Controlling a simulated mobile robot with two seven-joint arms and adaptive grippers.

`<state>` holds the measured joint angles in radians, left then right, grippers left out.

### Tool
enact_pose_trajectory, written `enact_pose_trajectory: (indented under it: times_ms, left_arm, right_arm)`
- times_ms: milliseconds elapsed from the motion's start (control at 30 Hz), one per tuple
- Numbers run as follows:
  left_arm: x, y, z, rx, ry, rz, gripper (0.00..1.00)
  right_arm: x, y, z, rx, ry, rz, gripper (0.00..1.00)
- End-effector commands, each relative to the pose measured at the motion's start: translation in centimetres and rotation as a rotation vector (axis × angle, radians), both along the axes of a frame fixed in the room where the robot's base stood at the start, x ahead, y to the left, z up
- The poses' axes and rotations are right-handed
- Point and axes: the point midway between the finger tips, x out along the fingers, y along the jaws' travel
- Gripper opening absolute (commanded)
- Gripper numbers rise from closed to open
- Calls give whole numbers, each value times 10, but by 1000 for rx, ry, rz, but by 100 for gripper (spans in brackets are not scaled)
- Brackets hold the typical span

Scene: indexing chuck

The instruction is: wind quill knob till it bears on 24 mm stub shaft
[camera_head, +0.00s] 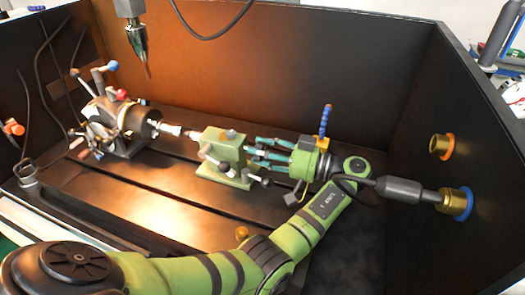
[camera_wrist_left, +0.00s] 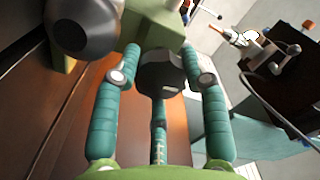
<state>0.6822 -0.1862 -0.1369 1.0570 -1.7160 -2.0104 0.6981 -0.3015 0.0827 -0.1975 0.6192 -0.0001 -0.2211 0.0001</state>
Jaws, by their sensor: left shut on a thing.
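The green tailstock (camera_head: 220,148) stands mid-bed in the head view; its body also shows at the top of the left wrist view (camera_wrist_left: 155,18). My left gripper (camera_head: 252,152) reaches its right end from the right, its teal fingers shut around the dark faceted quill knob (camera_wrist_left: 162,74). In the head view the fingers mostly hide the knob. The silver stub shaft (camera_head: 170,129) sticks out of the dark chuck (camera_head: 140,121) towards the tailstock's quill (camera_head: 190,134). Whether the quill tip touches the shaft is too small to tell. My right gripper is not in view.
A pointed spindle tool (camera_head: 138,40) hangs above the bed. The tailstock has levers with dark ball ends (camera_wrist_left: 85,25). A blue nozzle hose (camera_head: 325,120) rises behind my gripper. Dark walls enclose the bed; brass fittings (camera_head: 441,146) sit on the right wall.

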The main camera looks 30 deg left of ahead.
Motion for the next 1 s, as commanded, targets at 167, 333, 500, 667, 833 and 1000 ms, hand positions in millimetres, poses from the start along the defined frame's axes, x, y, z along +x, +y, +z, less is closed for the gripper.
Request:
enact_pose_trajectory:
  times_ms: [167,333,500,667,833,1000]
  left_arm:
    - [0,2,2,-14,68,3,11]
    - [0,2,3,-41,186,4,11]
    - [0,2,4,-77,336,4,11]
    - [0,2,5,-113,484,4,11]
    - [0,2,5,-150,642,4,11]
    - [0,2,5,-187,799,5,11]
  right_arm:
    - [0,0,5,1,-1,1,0]
    - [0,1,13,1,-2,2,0]
    - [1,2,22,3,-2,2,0]
    - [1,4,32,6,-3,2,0]
    - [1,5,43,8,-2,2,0]
    - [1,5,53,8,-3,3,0]
